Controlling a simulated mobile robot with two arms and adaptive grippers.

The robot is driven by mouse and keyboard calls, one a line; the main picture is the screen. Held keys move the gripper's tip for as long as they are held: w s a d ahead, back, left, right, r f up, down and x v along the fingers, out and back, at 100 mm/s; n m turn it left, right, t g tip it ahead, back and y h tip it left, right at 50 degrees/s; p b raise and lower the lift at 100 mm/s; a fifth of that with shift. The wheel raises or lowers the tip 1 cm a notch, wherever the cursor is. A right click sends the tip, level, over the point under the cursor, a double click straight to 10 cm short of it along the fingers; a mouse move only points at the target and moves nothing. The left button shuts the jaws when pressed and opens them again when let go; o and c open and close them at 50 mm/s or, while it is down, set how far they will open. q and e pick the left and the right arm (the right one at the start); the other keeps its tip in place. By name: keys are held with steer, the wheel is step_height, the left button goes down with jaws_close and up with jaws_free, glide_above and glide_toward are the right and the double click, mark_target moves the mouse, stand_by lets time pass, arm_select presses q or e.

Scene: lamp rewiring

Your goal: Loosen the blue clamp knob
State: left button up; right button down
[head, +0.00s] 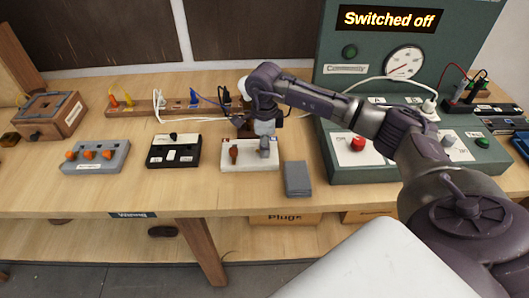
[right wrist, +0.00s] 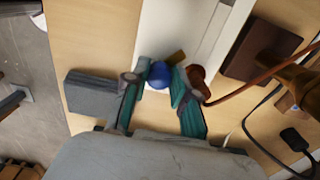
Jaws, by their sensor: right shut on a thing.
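The blue clamp knob (right wrist: 158,74) shows in the right wrist view between the fingertips of my right gripper (right wrist: 160,84). The gripper is shut on it. In the head view my right gripper (head: 265,138) points down over the white block (head: 243,165), near its right end, and hides the knob. An orange-brown part (head: 233,151) stands on the block left of the gripper; in the right wrist view a red-brown part (right wrist: 196,74) lies close beside the right finger. My left gripper is not in view.
A grey block (head: 298,179) lies right of the white block. A black switch box (head: 173,151) and a grey box with orange knobs (head: 96,156) stand to the left. A green panel (head: 335,158) with a red button (head: 358,144) stands right; its sign reads "Switched off".

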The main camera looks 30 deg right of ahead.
steer(key=n+b, duration=0.4)
steer(key=n, duration=0.2)
steer(key=shift+f+b, duration=0.1)
steer(key=shift+b, duration=0.3)
steer(key=n+b, duration=0.3)
steer(key=n, duration=0.3)
steer(key=shift+n, duration=0.4)
steer(key=n+b, duration=0.3)
steer(key=n, duration=0.3)
steer(key=shift+s, duration=0.1)
steer(key=n+b, duration=0.1)
steer(key=n, duration=0.2)
steer(key=shift+n, duration=0.4)
steer(key=shift+d+r+n+b, duration=0.1)
steer(key=shift+n+b, duration=0.05)
steer(key=shift+n, duration=0.7)
steer(key=shift+r+n+b, duration=0.1)
steer(key=shift+n+b, duration=0.05)
steer(key=shift+n, duration=0.7)
steer(key=c, duration=0.9)
jaws_free()
steer(key=shift+c, duration=0.2)
